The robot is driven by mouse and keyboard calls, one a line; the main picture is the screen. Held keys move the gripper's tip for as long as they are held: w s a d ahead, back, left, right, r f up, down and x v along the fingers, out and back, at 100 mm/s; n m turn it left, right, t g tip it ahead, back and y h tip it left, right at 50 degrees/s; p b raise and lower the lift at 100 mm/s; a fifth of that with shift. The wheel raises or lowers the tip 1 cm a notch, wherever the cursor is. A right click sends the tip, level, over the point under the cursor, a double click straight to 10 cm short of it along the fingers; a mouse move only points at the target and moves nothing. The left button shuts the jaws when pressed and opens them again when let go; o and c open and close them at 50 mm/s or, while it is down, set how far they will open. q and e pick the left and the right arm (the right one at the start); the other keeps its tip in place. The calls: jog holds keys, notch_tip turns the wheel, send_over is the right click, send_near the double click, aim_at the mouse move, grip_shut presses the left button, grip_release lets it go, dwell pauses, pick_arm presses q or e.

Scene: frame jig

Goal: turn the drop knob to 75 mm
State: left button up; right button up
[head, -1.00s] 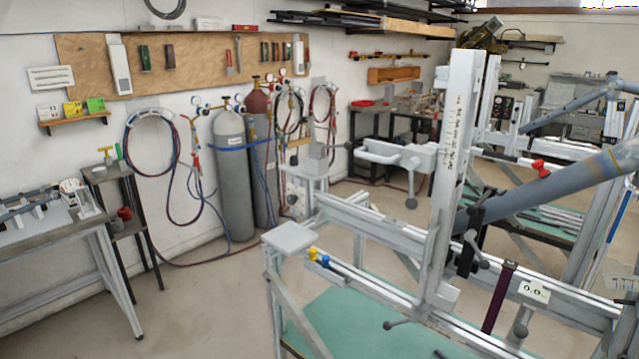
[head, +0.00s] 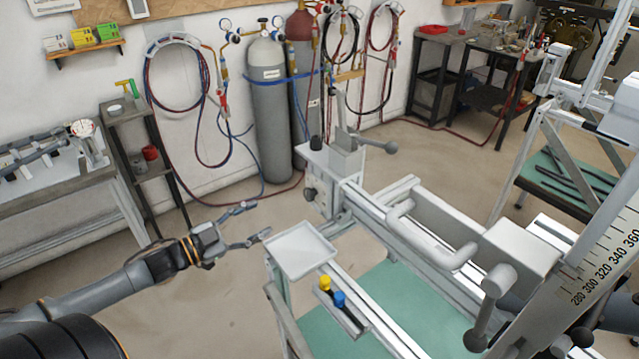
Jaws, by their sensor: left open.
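The frame jig (head: 405,205) fills the right half of the head view. A grey block (head: 335,163) at its left end carries a small round knob (head: 310,194) on its near face and a ball-ended lever (head: 388,147). A larger grey lever (head: 488,300) with a dark ball hangs from the carriage at right. I cannot tell which of these is the drop knob, and no 75 mm mark is readable. My left gripper (head: 261,221) is open and empty, left of the jig, apart from the block and knob. My right gripper is not visible.
A small grey tray (head: 300,249) is on the jig's near left corner, close to my left gripper. Yellow (head: 325,283) and blue (head: 339,299) knobbed pieces sit beside it. A slanted scale (head: 605,268) crosses the right. Open floor lies left, before the gas cylinders (head: 271,125).

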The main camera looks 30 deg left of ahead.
pick_arm(q)
send_near(307, 196)
jog(key=x, duration=0.3)
jog(key=p+x, duration=0.1)
jog(key=x, duration=0.3)
jog(key=shift+w, duration=0.2)
jog(key=shift+w+d+p, duration=0.2)
jog(key=shift+w+p, duration=0.1)
jog(key=shift+w, duration=0.05)
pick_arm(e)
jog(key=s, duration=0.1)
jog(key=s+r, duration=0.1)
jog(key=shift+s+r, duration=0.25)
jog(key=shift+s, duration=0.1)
pick_arm(q)
jog(key=c, duration=1.1)
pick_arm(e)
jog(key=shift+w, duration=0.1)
